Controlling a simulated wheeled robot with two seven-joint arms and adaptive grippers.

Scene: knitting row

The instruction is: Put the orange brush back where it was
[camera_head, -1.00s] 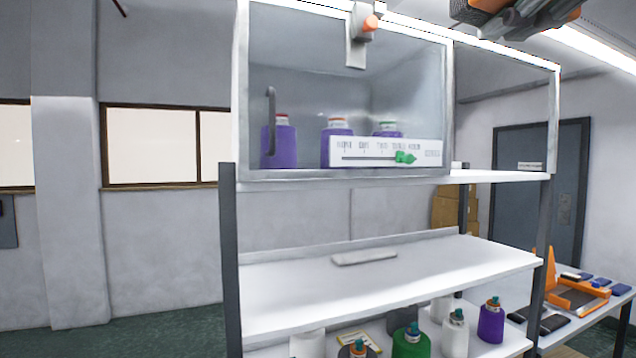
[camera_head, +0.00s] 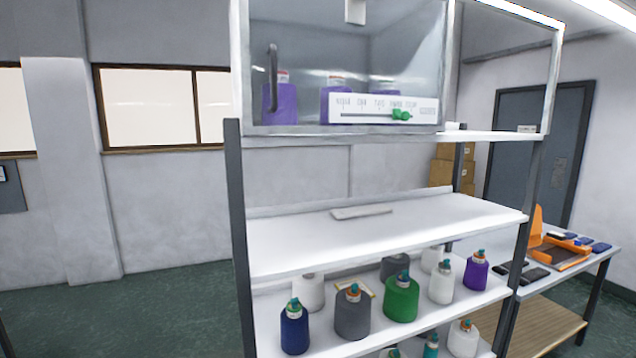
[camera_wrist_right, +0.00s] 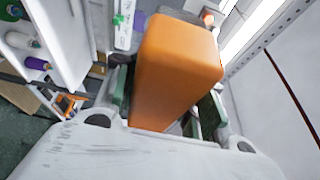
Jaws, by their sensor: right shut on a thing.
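The orange brush (camera_wrist_right: 178,70) fills the middle of the right wrist view as a large, smooth orange block. My right gripper (camera_wrist_right: 165,100) is shut on it, with a dark green finger on each side. Only its orange body shows; any bristles are hidden. The head view shows neither the brush nor either gripper. My left gripper is out of view. I cannot tell from the frames where the brush was before.
A shelf rack (camera_head: 385,232) bears a glass-fronted cabinet (camera_head: 238,75) with purple cones and a green slider panel (camera_head: 385,109). Its middle shelf holds only a flat pale bar (camera_head: 362,212). Several coloured cones stand below. A side table (camera_head: 590,262) holds an orange device (camera_head: 560,248).

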